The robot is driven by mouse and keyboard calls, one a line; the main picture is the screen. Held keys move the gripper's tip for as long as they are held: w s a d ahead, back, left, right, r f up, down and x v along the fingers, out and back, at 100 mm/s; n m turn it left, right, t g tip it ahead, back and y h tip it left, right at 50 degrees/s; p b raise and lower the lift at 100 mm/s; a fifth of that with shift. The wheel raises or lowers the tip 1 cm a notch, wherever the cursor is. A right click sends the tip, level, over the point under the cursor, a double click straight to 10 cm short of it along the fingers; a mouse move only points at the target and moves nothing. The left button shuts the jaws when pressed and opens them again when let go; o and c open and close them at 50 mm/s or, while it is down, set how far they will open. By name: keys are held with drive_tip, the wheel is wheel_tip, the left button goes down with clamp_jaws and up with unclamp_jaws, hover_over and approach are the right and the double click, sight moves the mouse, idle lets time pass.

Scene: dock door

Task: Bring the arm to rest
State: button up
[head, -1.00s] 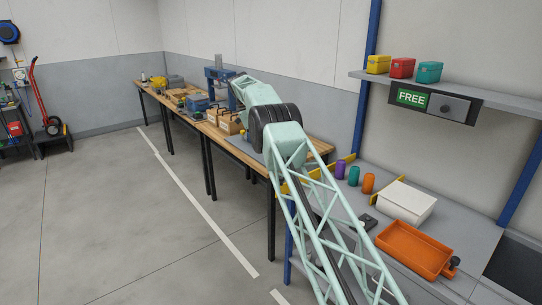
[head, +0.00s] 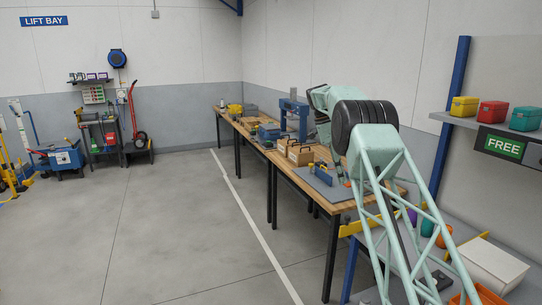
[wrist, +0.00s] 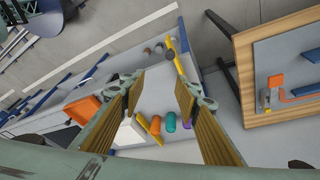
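In the wrist view my gripper (wrist: 159,88) has its two brown-faced fingers spread wide apart, with nothing held between them. In the head view my pale green arm (head: 378,145) rises from the lower right to a dark ribbed joint, then bends back over the wooden workbench (head: 290,175). In the wrist view, a grey bench surface with orange (wrist: 170,122), teal (wrist: 170,142) and purple cylinders shows well beyond the fingers.
The wooden bench carries cardboard boxes (head: 300,154), a blue press (head: 293,116) and small tools. A shelf with yellow (head: 464,106), red and teal boxes stands at the right. A white box (head: 492,264) lies below it.

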drive_tip(key=s+a+r+n+t+y, duration=0.2)
drive_tip(key=s+r+n, duration=0.6)
drive_tip(key=s+r, duration=1.55)
drive_tip(key=s+a+r+n+t, duration=0.1)
drive_tip(key=s+a+r+n, duration=0.1)
drive_tip(key=s, duration=0.8)
drive_tip(key=s+a+r+n, duration=0.1)
drive_tip(key=s+n, duration=0.2)
drive_tip(key=s, duration=0.7)
drive_tip(key=s+a+f+n, duration=0.1)
drive_tip(key=s+f, duration=0.3)
drive_tip(key=s, duration=0.7)
drive_tip(key=s+a+f+n+t+y, duration=0.1)
drive_tip(key=s+f+n, duration=0.2)
drive_tip(key=s, duration=0.8)
drive_tip(key=s+a+f+n+t, duration=0.1)
drive_tip(key=s+f+n, duration=0.2)
drive_tip(key=s, duration=0.9)
drive_tip(key=shift+a+f+y, duration=0.25)
drive_tip(key=shift+f+y, duration=0.05)
drive_tip(key=shift+f, duration=0.55)
drive_tip(key=shift+w, duration=0.1)
drive_tip(key=shift+d, duration=0.15)
